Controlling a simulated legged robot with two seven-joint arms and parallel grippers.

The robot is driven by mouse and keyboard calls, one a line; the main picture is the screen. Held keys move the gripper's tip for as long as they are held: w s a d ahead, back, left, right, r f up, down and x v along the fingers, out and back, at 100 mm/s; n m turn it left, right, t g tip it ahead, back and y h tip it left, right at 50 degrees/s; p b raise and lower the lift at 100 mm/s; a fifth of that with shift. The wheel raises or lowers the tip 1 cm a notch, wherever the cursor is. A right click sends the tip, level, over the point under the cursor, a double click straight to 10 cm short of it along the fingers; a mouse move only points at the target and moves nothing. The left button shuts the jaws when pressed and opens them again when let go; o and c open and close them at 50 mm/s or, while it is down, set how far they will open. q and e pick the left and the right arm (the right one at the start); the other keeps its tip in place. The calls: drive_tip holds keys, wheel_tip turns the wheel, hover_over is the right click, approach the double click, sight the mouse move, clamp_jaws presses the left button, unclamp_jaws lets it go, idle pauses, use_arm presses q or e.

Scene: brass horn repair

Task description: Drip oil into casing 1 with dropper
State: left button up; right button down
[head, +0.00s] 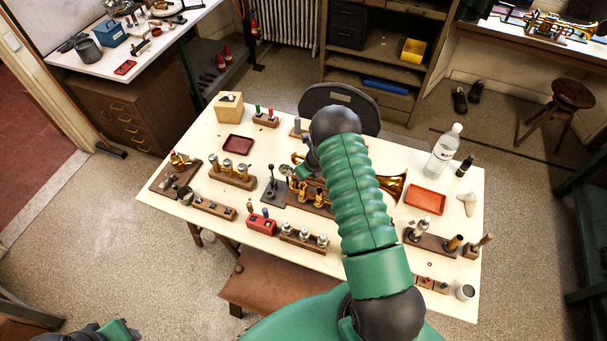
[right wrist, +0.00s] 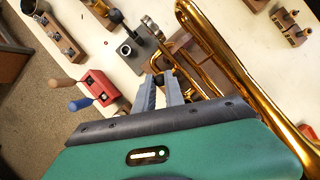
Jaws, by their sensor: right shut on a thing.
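My right gripper (right wrist: 160,88) is shut on a small dark thing (right wrist: 158,78) between its fingertips. It looks like the dropper's top, but most of it is hidden by the fingers. The brass horn (right wrist: 245,85) lies just beyond and to the right of the fingers in the right wrist view. In the head view the horn's bell (head: 393,186) shows right of my green arm, and the arm hides its middle. I cannot tell casing 1 apart, nor whether the held thing is over it.
A dark square stand (right wrist: 128,50) and a red block (right wrist: 95,88) with handled tools are near the right gripper. Wooden racks, a dark red tray (head: 238,143), an orange tray (head: 425,201) and a clear bottle (head: 443,152) stand around the horn on the cream table (head: 205,150).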

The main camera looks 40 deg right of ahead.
drive_tip(key=shift+r, duration=0.15)
idle(0.4)
wheel_tip(320, 180, up, 5)
drive_tip(key=p, duration=0.4)
